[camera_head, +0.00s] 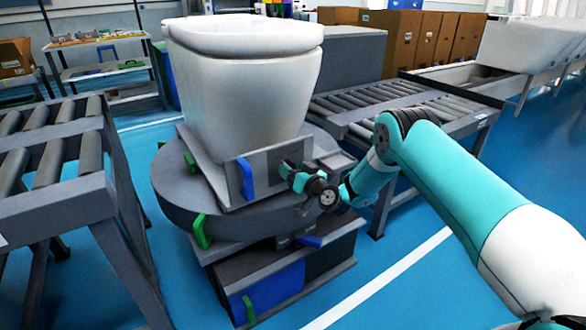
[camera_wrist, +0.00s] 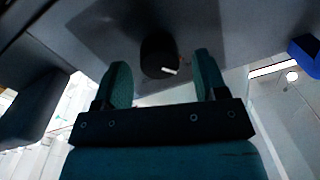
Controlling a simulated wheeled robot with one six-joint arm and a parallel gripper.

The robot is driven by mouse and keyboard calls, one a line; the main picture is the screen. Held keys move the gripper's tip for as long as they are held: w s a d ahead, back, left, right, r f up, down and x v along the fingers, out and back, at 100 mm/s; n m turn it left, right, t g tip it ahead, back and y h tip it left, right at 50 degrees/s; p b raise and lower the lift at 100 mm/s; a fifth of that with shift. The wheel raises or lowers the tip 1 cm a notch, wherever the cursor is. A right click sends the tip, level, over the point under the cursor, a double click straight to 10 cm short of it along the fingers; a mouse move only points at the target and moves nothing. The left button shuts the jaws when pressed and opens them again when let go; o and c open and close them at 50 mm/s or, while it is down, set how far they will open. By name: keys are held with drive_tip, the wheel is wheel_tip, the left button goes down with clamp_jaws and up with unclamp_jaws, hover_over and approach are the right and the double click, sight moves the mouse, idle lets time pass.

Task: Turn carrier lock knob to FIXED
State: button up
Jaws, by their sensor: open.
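The carrier lock knob (camera_wrist: 157,52) is a dark round knob with a short white mark, in the upper middle of the wrist view. My gripper (camera_wrist: 162,72) is open, with one teal finger on each side of the knob and a gap to each. I cannot tell whether the fingertips reach around the knob. In the head view my gripper (camera_head: 289,170) is at the front plate of the grey carrier (camera_head: 275,160) under the white toilet (camera_head: 245,85). The knob is hidden there, and no FIXED label is legible.
A blue handle (camera_head: 245,178) stands on the carrier plate just left of my gripper. The round grey turntable (camera_head: 170,190) has a green tab (camera_head: 200,231). Roller conveyors stand to the left (camera_head: 50,155) and right (camera_head: 400,105). The blue floor at front is clear.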

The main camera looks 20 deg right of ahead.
drive_tip(key=shift+w+a, duration=0.1)
drive_tip(key=shift+w, duration=0.35)
drive_tip(key=c, duration=0.9)
drive_tip(key=shift+c, duration=0.2)
